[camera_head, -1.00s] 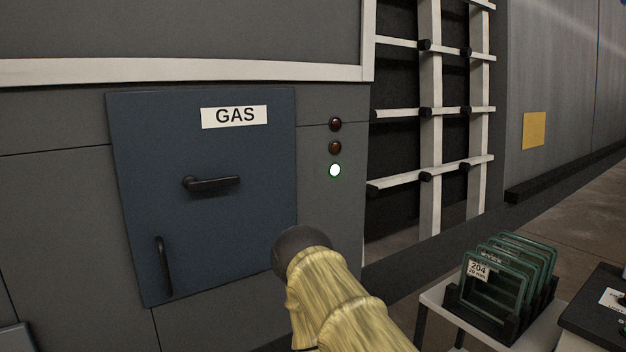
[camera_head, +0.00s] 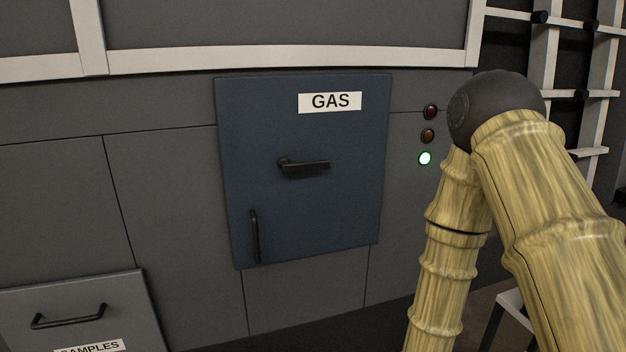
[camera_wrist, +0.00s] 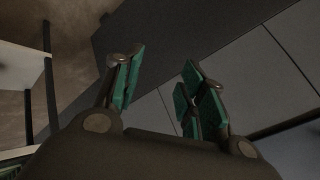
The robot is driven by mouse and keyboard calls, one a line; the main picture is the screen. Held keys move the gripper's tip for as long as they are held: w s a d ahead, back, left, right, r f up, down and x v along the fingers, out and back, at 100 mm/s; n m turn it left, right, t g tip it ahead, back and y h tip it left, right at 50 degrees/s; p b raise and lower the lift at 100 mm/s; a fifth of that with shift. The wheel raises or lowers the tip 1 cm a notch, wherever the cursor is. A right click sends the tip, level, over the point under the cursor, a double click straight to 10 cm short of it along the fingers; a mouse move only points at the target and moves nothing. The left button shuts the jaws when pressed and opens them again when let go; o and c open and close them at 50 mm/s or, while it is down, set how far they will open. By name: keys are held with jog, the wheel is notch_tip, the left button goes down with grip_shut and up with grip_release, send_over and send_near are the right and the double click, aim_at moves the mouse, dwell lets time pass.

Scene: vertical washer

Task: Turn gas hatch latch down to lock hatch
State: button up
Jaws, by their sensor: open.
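The gas hatch (camera_head: 340,215) is a dark blue panel with a white GAS label (camera_head: 330,101), flat against the grey machine wall in the head view. Its black latch (camera_head: 304,167) sits near the middle and lies roughly horizontal, pointing right. A black upright handle (camera_head: 255,236) is at the hatch's lower left. My gripper (camera_wrist: 158,85) shows only in the wrist view, open and empty, with green pads apart. The latch is not in the wrist view. In the head view my arm is right of the hatch, and the gripper is out of frame.
A column of lights (camera_head: 425,158), the lowest lit green, is right of the hatch. A grey SAMPLES drawer (camera_head: 75,300) with a black handle is at lower left. A white rack frame (camera_head: 545,60) stands at right. The space before the hatch looks clear.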

jog(key=w+a+r+m+t+p, duration=0.1)
jog(key=w+a+r+t, duration=0.15)
jog(key=r, duration=0.45)
jog(key=w+a+r+m+t+y+p, duration=0.1)
jog(key=w+r, duration=0.3)
jog(key=r, duration=0.3)
jog(key=w+a+r+m+t+p, duration=0.1)
jog(key=w+a+r+m, duration=0.15)
jog(key=r, duration=0.55)
jog(key=m+t+y+p, duration=0.3)
jog(key=t+p, duration=0.1)
jog(key=t, duration=0.1)
send_near(313, 167)
jog(key=r, duration=0.1)
jog(key=shift+g, duration=0.25)
jog(key=p+x, duration=0.1)
jog(key=x, duration=0.2)
jog(key=p+x, duration=0.1)
jog(key=x, duration=0.3)
jog(key=p+x, duration=0.2)
jog(key=x, duration=0.1)
jog(key=shift+w+f, duration=0.25)
jog(key=shift+w, duration=0.1)
jog(key=shift+c, duration=0.2)
grip_shut()
